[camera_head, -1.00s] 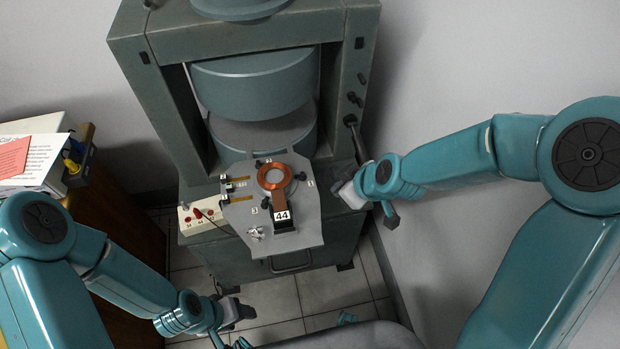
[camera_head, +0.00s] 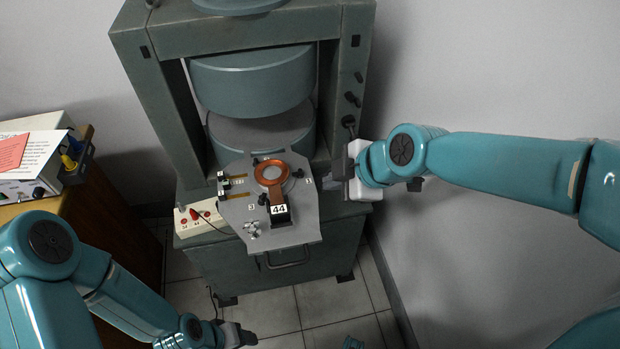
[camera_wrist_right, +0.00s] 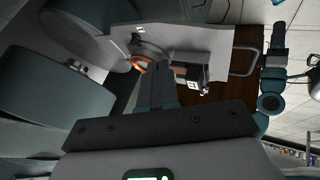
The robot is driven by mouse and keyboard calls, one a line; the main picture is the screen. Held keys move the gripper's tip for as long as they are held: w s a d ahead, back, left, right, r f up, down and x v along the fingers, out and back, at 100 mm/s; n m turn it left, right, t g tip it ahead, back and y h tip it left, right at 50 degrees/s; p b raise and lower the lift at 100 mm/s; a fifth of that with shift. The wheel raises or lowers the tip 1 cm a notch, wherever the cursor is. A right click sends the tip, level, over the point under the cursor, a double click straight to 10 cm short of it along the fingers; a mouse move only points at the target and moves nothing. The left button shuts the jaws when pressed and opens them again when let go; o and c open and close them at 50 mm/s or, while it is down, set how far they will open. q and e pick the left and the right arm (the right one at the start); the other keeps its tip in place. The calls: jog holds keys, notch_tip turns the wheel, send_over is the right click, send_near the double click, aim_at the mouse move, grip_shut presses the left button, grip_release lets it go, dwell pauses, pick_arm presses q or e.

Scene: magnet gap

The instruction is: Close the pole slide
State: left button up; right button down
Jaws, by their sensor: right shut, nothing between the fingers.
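The pole slide is a grey plate (camera_head: 307,225) sticking out of the magnet's gap towards me, with a copper ring coil (camera_head: 271,172) and a black block labelled 44 (camera_head: 280,212) on it. The plate (camera_wrist_right: 215,42) and coil (camera_wrist_right: 138,63) also show in the right wrist view. My right gripper (camera_head: 340,170) is just right of the plate's far part; I cannot tell if it touches. Its fingers (camera_wrist_right: 156,82) are shut and empty in the wrist view. My left gripper (camera_head: 240,335) hangs low at the front left, away from the slide; its fingers are unclear.
The magnet frame (camera_head: 335,70) stands behind with two round teal poles (camera_head: 250,80) and knobs on its right post. A white box with red sockets (camera_head: 200,216) sits left of the slide. A wooden desk (camera_head: 110,210) is at the left, a wall at the right.

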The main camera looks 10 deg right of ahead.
aim_at(299, 178)
jog(key=x, duration=0.9)
jog(key=shift+w+a+f+b, duration=0.1)
jog(key=shift+w+f+b, duration=0.1)
jog(key=shift+b, duration=0.1)
jog(key=w, duration=0.2)
jog(key=shift+w+r, duration=0.25)
jog(key=shift+w, duration=0.1)
jog(key=shift+w+p, duration=0.3)
jog(key=shift+w, duration=0.35)
